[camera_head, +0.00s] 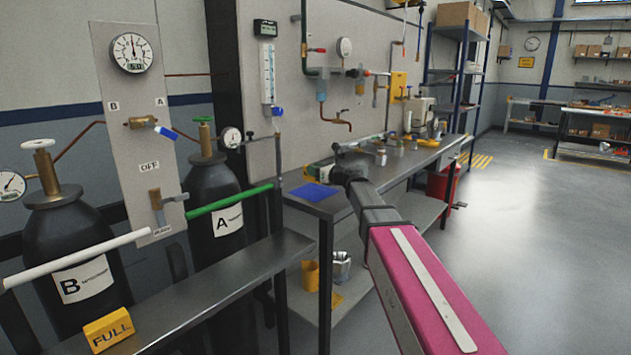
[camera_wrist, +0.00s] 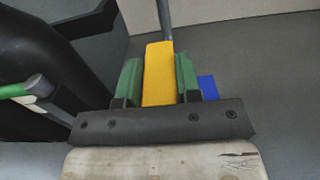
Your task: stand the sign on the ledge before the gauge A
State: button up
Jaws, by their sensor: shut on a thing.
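My gripper (camera_head: 320,173) is over the near left end of the workbench, by the blue mat. In the wrist view its green finger pads (camera_wrist: 157,82) are shut on both sides of a yellow block-like sign (camera_wrist: 158,75). Any lettering on this sign is out of sight. The metal ledge (camera_head: 215,283) runs across the lower left, before the gas cylinders. Gauge A (camera_head: 231,137) is a small white dial beside the black cylinder marked A (camera_head: 214,205). The ledge in front of that cylinder looks bare.
Another yellow sign, reading FULL (camera_head: 108,330), stands on the ledge before cylinder B (camera_head: 75,260). A green bar (camera_head: 228,201) and a white bar (camera_head: 80,258) run above the ledge. A blue mat (camera_head: 314,191) lies on the workbench. Floor at right is clear.

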jog(key=shift+w+d+f, duration=0.1)
jog(key=shift+f, duration=2)
jog(key=shift+f, duration=0.15)
jog(key=o, duration=0.9)
jog(key=shift+o, duration=0.2)
